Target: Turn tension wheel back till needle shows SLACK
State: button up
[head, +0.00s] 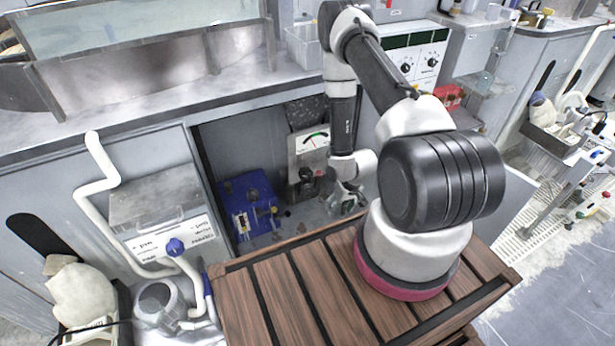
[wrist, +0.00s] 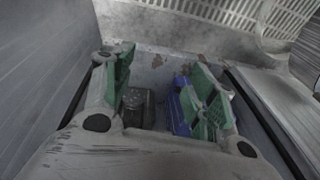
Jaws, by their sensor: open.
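A grey unit with a dial gauge (head: 315,138) on its upper face stands in the recess under the bench in the head view. The gauge has a green arc and a dark needle, but its lettering is too small to read. Below it is a dark wheel (head: 302,188) with a red part near it, probably the tension wheel. My gripper (head: 346,204) is to the right of the wheel, apart from it and low in the recess. In the wrist view my gripper (wrist: 164,88) has its green-padded fingers spread, with nothing held between them. The gauge cannot be made out there.
A blue unit (head: 250,203) sits left of the wheel; a blue part (wrist: 181,107) also shows beyond the fingers in the wrist view. Cabinet walls bound the recess. A slatted wooden surface (head: 285,290) lies in front. A white pipe (head: 98,180) runs at left.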

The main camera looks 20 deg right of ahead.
jog(key=w+a+t, duration=0.2)
jog(key=w+t, duration=0.2)
jog(key=w, duration=0.4)
jog(key=t+y, duration=0.2)
jog(key=t, duration=0.1)
send_near(308, 176)
jog(key=x, duration=0.3)
jog(key=shift+m, duration=0.3)
jog(key=x, duration=0.7)
jog(key=shift+a, duration=0.1)
jog(key=c, duration=0.7)
